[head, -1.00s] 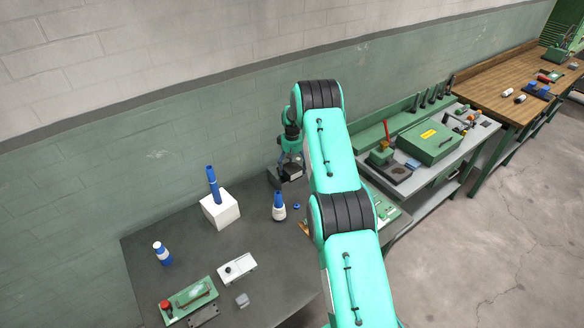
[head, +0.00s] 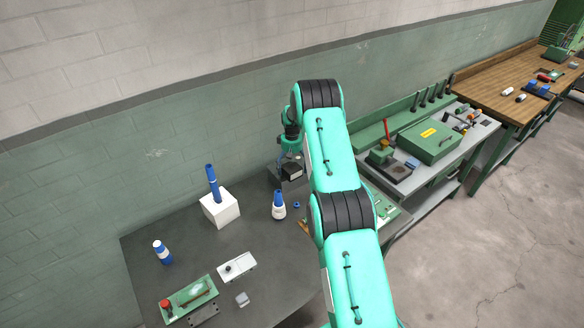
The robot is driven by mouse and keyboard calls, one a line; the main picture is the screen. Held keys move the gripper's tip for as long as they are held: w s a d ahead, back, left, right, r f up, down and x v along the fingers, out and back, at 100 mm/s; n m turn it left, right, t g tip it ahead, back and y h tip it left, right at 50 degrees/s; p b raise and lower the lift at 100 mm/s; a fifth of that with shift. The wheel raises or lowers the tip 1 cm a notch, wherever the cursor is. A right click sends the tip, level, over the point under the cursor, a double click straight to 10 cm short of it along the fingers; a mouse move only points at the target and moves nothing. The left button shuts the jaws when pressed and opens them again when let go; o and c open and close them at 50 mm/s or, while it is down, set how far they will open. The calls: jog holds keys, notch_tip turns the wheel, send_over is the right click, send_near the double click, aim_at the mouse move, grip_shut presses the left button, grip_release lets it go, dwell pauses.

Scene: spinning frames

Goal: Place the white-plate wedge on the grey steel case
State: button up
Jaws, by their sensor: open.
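My gripper (head: 291,150) is at the table's far right corner, partly hidden by my arm; its fingers are small and hard to make out. Just below it is a dark block with a pale edge (head: 292,169), which may be the white-plate wedge. A dark grey box-like thing (head: 275,172), perhaps the grey steel case, shows around and under this block. I cannot tell whether the block rests on it or whether the fingers touch either. A flat white plate with a black knob (head: 238,266) lies nearer on the table.
The dark table (head: 180,240) also holds a white cube with a blue stick (head: 220,211), a blue-and-white bottle (head: 279,206), another striped bottle (head: 162,252), a green panel (head: 190,297) and a small grey block (head: 242,299). A bench with a green case (head: 430,143) stands right.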

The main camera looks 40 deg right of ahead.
aim_at(292, 164)
jog(key=shift+r, duration=0.2)
notch_tip(292, 164, up, 12)
jog(key=b, duration=0.1)
jog(key=shift+b, duration=0.4)
dwell(0.6)
